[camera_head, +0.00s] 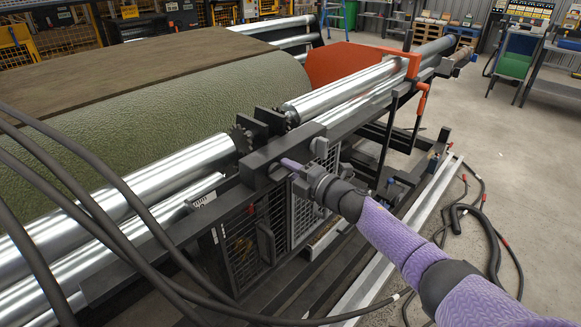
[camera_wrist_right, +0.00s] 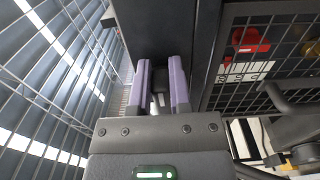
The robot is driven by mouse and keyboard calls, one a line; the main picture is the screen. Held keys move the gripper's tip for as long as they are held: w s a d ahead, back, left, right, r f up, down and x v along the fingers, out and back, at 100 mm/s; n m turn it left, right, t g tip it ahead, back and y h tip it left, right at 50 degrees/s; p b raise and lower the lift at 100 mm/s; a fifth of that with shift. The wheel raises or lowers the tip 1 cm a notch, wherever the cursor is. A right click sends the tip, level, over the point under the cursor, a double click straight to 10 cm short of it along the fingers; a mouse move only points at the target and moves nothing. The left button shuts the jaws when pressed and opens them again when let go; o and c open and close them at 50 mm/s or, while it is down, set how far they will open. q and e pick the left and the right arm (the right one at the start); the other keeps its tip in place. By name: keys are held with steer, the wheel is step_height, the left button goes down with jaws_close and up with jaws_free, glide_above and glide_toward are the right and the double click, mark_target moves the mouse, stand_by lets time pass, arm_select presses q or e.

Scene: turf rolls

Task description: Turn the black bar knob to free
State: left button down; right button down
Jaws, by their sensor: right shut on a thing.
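My right gripper (camera_head: 288,165) reaches in from the lower right to the dark side rail of the roller machine. In the right wrist view its two purple fingers (camera_wrist_right: 161,88) point at the dark face and are shut on the black bar knob (camera_wrist_right: 158,79), which shows as a small dark piece between them. In the head view the fingers and the rail hide most of the knob, so I cannot tell its turn angle or read any marking. My left gripper is not in view.
A green roll (camera_head: 190,105) lies behind chrome rollers (camera_head: 180,165), with an orange side plate (camera_head: 340,62) at its end. Mesh guards (camera_head: 245,245) sit under the rail (camera_head: 262,168). Black cables (camera_head: 110,195) cross at left. Bare floor (camera_head: 500,150) lies at right.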

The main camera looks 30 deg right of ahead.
steer(key=shift+a+f, duration=0.1)
steer(key=shift+f, duration=0.15)
stand_by(0.3)
steer(key=c, duration=0.6)
jaws_free()
steer(key=shift+c, duration=0.2)
steer(key=shift+o, duration=0.4)
steer(key=shift+r, duration=0.15)
steer(key=shift+s, duration=0.35)
steer(key=p+v, duration=0.2)
steer(key=v, duration=0.7)
steer(key=shift+s, duration=0.1)
